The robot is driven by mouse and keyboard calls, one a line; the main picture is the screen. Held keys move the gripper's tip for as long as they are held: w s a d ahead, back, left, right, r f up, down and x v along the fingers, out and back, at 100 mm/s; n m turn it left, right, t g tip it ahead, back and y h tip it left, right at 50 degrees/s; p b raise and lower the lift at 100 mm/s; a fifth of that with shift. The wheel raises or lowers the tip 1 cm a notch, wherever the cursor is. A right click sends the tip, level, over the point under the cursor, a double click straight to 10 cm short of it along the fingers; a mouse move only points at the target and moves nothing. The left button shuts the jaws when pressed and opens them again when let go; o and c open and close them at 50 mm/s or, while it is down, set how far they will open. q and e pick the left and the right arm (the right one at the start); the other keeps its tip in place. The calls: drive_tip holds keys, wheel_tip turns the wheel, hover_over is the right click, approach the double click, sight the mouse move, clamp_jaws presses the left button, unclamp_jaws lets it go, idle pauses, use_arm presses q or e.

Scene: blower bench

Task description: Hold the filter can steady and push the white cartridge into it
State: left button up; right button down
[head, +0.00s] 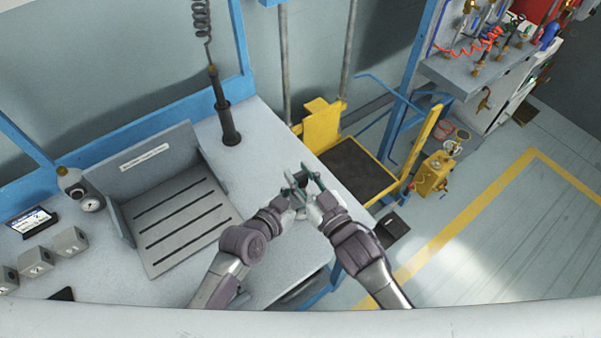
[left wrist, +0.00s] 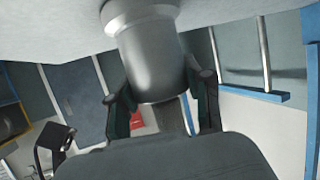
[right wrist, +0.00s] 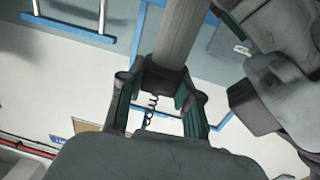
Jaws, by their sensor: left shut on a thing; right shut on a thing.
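My left gripper (head: 291,195) and my right gripper (head: 314,187) are close together above the right edge of the bench in the head view. In the left wrist view, a smooth grey metal cylinder, seemingly the filter can (left wrist: 155,62), stands between the left fingers, which are shut on it. It has a wider collar at its upper end. In the right wrist view, a pale grey rod-like body, seemingly the white cartridge (right wrist: 181,35), has a dark end between the right fingers, which are shut on it. Whether the cartridge has entered the can cannot be told.
The grey bench (head: 285,145) carries a slotted tray with a back plate (head: 190,212), a dark upright post (head: 229,125) and several small grey blocks (head: 68,242). A yellow platform frame (head: 322,127) stands beyond the bench's right edge. Open floor lies to the right.

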sight(304, 192)
drive_tip(key=shift+f, duration=2.4)
drive_tip(key=shift+s+f, duration=0.1)
drive_tip(key=shift+f, duration=0.25)
drive_tip(key=shift+r, duration=0.5)
idle(0.8)
drive_tip(key=shift+f, duration=0.45)
idle(0.8)
drive_tip(key=shift+r, duration=0.45)
idle(0.7)
drive_tip(key=shift+f, duration=0.2)
drive_tip(key=shift+f, duration=0.3)
idle(0.7)
drive_tip(key=shift+r, duration=0.3)
